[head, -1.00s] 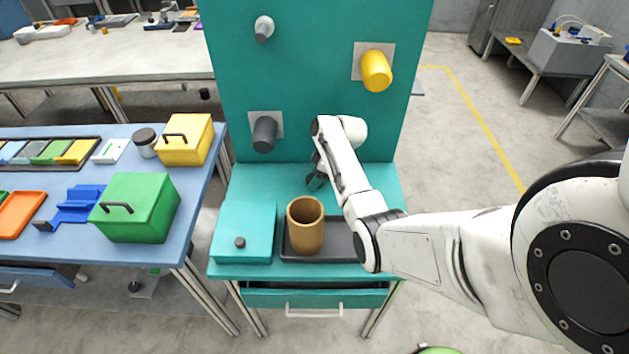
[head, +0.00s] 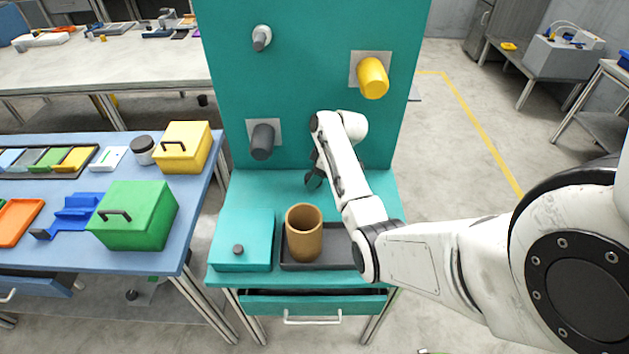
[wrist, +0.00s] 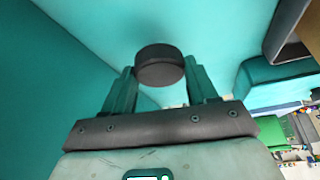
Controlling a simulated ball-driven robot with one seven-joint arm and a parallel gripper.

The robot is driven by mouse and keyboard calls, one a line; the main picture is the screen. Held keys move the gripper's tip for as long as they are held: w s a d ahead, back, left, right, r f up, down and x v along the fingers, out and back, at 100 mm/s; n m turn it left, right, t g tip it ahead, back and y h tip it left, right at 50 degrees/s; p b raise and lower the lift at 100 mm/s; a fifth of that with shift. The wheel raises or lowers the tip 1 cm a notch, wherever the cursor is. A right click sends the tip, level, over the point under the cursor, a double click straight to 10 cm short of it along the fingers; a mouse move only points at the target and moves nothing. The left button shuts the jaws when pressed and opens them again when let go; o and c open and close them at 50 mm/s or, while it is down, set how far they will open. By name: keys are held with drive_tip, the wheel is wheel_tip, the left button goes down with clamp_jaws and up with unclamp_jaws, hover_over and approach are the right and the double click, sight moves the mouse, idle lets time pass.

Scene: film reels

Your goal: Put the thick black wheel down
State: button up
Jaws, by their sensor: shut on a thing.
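The thick black wheel (wrist: 160,66) is between the two teal fingers of my gripper (wrist: 162,82) in the wrist view. My gripper is shut on it. In the head view my gripper (head: 314,178) hangs low over the back of the teal bench (head: 352,188), near the upright teal panel (head: 320,85). The wheel is mostly hidden or too small to make out there. I cannot tell whether it touches the bench top.
A brown cup (head: 304,235) stands on a dark tray (head: 340,248) at the bench front. A teal lidded box (head: 243,240) is left of it. Grey pegs (head: 262,141) and a yellow peg (head: 374,78) stick out from the panel. Bare bench top lies behind the box and cup.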

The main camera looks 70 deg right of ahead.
drive_tip(key=s+a+r, duration=0.7)
drive_tip(key=s+r, duration=0.2)
drive_tip(key=s, duration=0.2)
drive_tip(key=shift+s+a, duration=0.2)
drive_tip(key=shift+s, duration=0.1)
drive_tip(key=shift+r, duration=0.1)
